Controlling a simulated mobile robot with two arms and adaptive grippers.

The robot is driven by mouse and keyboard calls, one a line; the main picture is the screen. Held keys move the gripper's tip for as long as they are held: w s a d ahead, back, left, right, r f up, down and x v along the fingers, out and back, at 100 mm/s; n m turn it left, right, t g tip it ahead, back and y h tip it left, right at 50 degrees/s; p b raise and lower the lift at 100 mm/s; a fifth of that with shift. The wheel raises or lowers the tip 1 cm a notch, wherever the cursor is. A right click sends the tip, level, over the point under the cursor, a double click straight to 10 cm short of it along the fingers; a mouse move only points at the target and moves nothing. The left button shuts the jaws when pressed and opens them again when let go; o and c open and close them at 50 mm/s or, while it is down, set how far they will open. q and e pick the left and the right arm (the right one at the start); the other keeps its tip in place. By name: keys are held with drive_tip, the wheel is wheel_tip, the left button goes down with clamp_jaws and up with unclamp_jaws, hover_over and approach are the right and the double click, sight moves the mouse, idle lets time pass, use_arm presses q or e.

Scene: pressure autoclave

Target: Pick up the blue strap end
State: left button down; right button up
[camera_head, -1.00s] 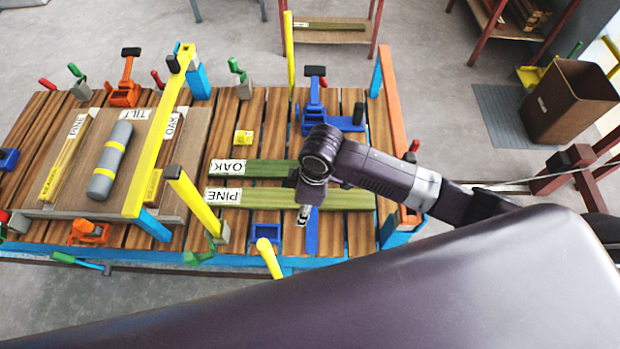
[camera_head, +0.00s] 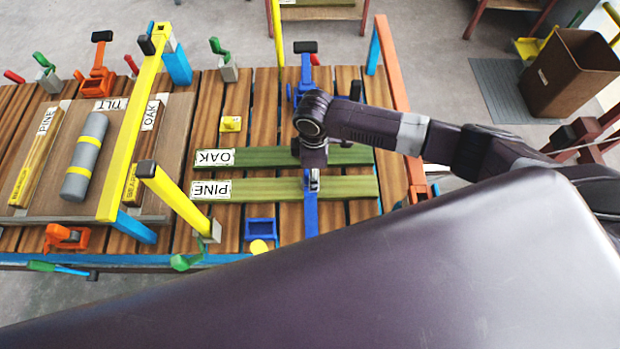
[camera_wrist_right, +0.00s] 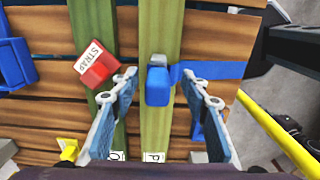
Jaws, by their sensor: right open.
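The blue strap (camera_head: 311,218) lies across the front green board marked PINE (camera_head: 250,189). In the right wrist view the strap (camera_wrist_right: 222,71) runs right from its blocky blue end (camera_wrist_right: 158,88), which rests over the green board. My right gripper (camera_head: 313,182) is above this board in the head view. In the wrist view the right gripper (camera_wrist_right: 160,76) is open, with one finger on each side of the blue end. Whether a finger touches it I cannot tell. A red block labelled STRAP (camera_wrist_right: 96,66) lies left of the left finger. My left gripper is not in view.
A second green board marked OAK (camera_head: 250,158) lies behind the PINE board on the slatted table. A blue frame-like piece (camera_head: 260,230) sits near the front edge. Yellow posts (camera_head: 175,195) and an orange rail (camera_head: 392,75) stand around. A grey roll (camera_head: 85,158) lies left.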

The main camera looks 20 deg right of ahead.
drive_tip(key=f, duration=0.2)
drive_tip(key=f+p, duration=0.1)
drive_tip(key=f, duration=0.1)
drive_tip(key=shift+w+a, duration=0.25)
drive_tip(key=shift+a, duration=0.1)
drive_tip(key=shift+f, duration=0.7)
clamp_jaws()
